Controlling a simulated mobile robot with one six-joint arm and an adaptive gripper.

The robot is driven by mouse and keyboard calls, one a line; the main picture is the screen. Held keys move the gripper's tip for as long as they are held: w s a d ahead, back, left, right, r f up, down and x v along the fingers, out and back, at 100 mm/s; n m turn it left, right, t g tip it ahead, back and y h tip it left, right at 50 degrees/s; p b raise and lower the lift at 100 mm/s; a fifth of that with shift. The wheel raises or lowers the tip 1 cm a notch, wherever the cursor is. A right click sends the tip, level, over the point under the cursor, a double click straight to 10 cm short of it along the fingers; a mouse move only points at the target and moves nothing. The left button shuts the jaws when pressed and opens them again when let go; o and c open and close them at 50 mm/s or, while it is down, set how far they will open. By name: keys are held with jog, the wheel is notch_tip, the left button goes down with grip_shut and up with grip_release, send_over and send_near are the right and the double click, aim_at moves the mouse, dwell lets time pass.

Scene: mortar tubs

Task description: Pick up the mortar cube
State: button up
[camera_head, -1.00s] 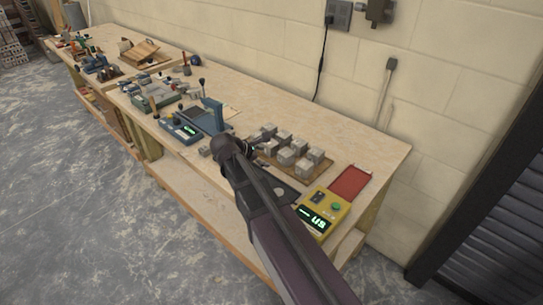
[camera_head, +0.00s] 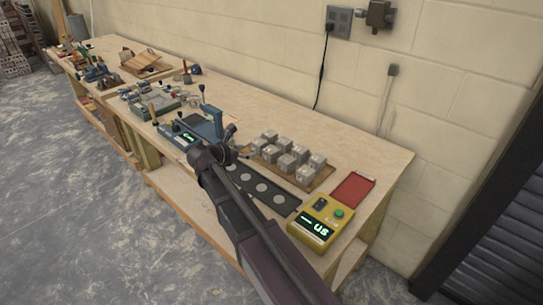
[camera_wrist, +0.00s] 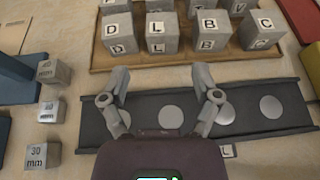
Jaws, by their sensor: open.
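Several grey mortar cubes (camera_head: 285,163) stand in rows on a wooden board (camera_head: 318,184) on the bench. In the wrist view the front-row cubes show letters: a D cube (camera_wrist: 120,40), an L cube (camera_wrist: 162,42), a B cube (camera_wrist: 207,44) and a C cube (camera_wrist: 262,40). My gripper (camera_wrist: 160,78) is open and empty.
A dark strip with pale discs (camera_wrist: 290,120) lies below my gripper. Small grey blocks marked in mm (camera_wrist: 50,112) stand at left. A yellow tester (camera_head: 320,222) and red tray (camera_head: 353,188) are at the right; a blue device (camera_head: 206,127) is left. Bench behind the cubes is clear.

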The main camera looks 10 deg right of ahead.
aim_at(270, 150)
jog(key=b+x, duration=0.2)
jog(key=x, duration=0.5)
jog(key=shift+f+b, duration=0.15)
jog(key=shift+b, duration=0.2)
jog(key=shift+w+d+f, duration=0.15)
jog(key=shift+w+d, duration=0.15)
jog(key=shift+d, duration=0.15)
jog(key=shift+w+d+f+b, duration=0.3)
jog(key=shift+d+f+b, duration=0.3)
jog(key=shift+b, duration=0.15)
jog(key=shift+b+x, duration=0.7)
jog(key=shift+x, duration=1.05)
